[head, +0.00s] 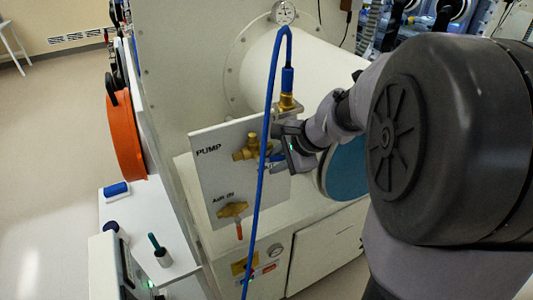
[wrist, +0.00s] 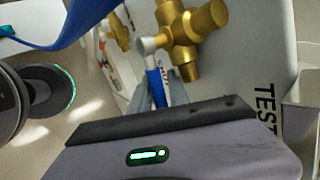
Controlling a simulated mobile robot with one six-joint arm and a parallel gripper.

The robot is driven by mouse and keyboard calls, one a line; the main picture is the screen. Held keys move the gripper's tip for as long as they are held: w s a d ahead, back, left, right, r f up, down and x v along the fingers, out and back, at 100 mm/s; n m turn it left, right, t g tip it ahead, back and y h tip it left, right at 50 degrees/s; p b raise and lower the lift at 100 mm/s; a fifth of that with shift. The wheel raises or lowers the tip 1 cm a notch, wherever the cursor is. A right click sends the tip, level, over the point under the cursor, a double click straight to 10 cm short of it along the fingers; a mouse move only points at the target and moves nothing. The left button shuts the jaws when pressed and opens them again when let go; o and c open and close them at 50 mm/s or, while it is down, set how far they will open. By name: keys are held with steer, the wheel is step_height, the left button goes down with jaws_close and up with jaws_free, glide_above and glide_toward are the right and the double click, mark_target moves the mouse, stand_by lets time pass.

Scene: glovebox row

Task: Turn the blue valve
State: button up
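The blue valve is a brass body (head: 246,148) high on a white panel, beside the word PUMP. Its brass body (wrist: 190,30) fills the upper middle of the wrist view. A pale metal lever runs from it into a blue handle (wrist: 154,86). My gripper (head: 279,158) is at this valve from the right. In the wrist view the grey fingers of my gripper (wrist: 162,92) lie on either side of the blue handle, very near it. I cannot tell whether they press on it. The handle's lower end is hidden by my gripper body.
A second brass valve (head: 232,210) with an orange-red handle sits lower on the panel (head: 205,178). A blue hose (head: 264,150) hangs down in front of the panel, close to my gripper. A blue round cover (head: 345,170) stands just right of my gripper.

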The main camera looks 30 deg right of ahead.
steer(key=p+v, duration=0.4)
steer(key=v, duration=1.3)
steer(key=shift+s+d+r, duration=0.15)
steer(key=shift+c, duration=0.2)
